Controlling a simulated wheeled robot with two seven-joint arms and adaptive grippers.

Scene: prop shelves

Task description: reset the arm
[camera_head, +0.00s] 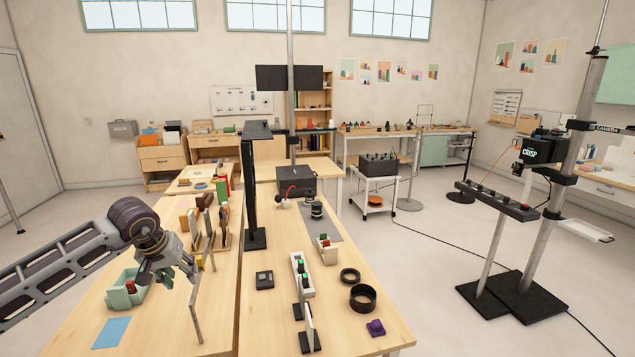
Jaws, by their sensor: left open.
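My left arm (62,262) comes in from the left edge, and its dark round wrist joint shows near the table's left side. My left gripper (168,275) is open and points down over the left part of the wooden table. No object shows between its fingers. It overlaps a pale green tray (118,297) with a red item in it; whether they touch I cannot tell. My right gripper is not in view.
Beside the gripper, a slim upright post (195,315) and wooden stands (222,228) crowd the table (225,290). A blue sheet (111,332) lies in front. A tall black post (249,195) stands mid-table.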

